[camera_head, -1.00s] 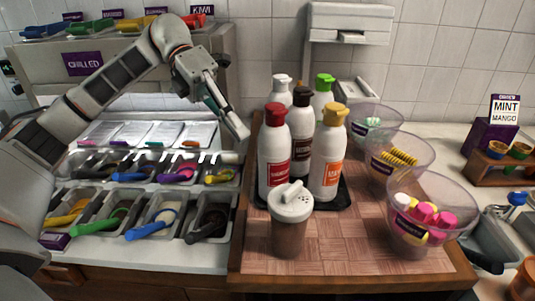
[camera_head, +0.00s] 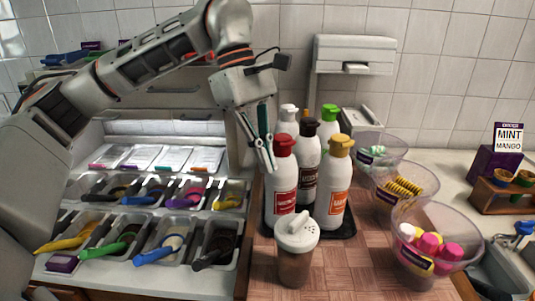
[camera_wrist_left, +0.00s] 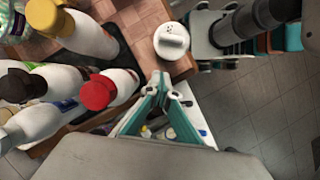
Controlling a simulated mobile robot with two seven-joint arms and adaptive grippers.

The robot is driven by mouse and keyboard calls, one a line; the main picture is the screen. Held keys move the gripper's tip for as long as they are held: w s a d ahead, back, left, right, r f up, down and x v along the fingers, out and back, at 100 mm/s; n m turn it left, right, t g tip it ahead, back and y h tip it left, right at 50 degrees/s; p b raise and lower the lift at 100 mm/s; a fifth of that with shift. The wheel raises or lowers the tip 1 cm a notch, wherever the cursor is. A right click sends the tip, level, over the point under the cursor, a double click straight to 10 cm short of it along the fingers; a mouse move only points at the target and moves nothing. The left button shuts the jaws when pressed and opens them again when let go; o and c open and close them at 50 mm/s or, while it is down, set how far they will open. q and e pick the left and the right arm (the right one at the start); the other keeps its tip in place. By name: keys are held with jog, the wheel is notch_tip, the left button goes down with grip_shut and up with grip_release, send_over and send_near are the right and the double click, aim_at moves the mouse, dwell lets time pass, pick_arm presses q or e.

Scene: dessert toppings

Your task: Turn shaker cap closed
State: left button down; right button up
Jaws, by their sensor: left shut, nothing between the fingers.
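The shaker (camera_head: 295,262), with a brown body and a white cap (camera_head: 298,232), stands upright on the wooden board in front of the sauce bottles. The cap has small holes and a raised bar across it; it also shows from above in the wrist view (camera_wrist_left: 172,42). My left gripper (camera_head: 270,165) is shut and empty, pointing down beside the red-capped bottle (camera_head: 280,190), behind and above the shaker. In the wrist view its teal fingers (camera_wrist_left: 161,78) meet just below the shaker in the picture, apart from it. My right gripper cannot be made out.
Several capped bottles (camera_head: 333,195) crowd a black tray behind the shaker. Clear bowls (camera_head: 465,238) of toppings line the right of the board. Topping bins with coloured scoops (camera_head: 160,250) are on the left. The board (camera_head: 355,270) right of the shaker is clear.

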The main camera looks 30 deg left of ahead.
aim_at(299, 221)
pick_arm(q)
jog(key=d+f, duration=0.2)
jog(key=s+d+f, duration=0.1)
jog(key=d+f, duration=0.2)
jog(key=shift+s+f, duration=0.15)
jog(key=shift+f, duration=0.2)
jog(key=shift+s+d, duration=0.15)
jog(key=shift+d, duration=0.4)
pick_arm(e)
jog(key=shift+w+d+r, duration=0.1)
jog(key=shift+w+r, duration=0.05)
jog(key=shift+w, duration=0.2)
jog(key=shift+s+f, duration=0.1)
jog(key=shift+f, duration=0.1)
pick_arm(q)
jog(key=shift+d, duration=0.15)
pick_arm(e)
jog(key=shift+s+r, duration=0.1)
jog(key=shift+r, duration=0.05)
pick_arm(q)
jog(key=shift+m, duration=0.3)
pick_arm(e)
jog(key=shift+s+a, duration=0.25)
jog(key=shift+a, duration=0.2)
